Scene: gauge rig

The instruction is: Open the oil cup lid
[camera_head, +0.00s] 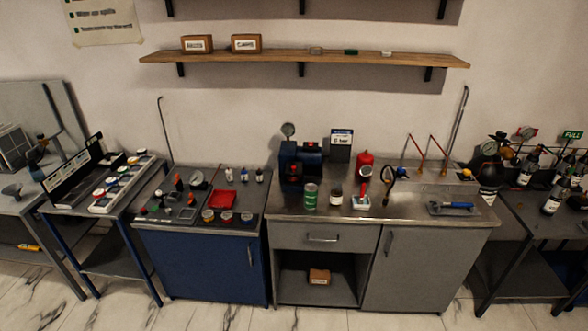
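A blue rig (301,163) with a round gauge (288,130) on top stands at the back of the grey counter (410,206). An oil cup and its lid are too small to make out for sure on it. Neither of my grippers shows in this view.
A red canister (365,161), a black hose (390,184) and a blue-handled tool (452,208) are on the counter. The blue cabinet (203,263) at left bears a red tray (222,199) and several jars. A wooden shelf (303,57) hangs above.

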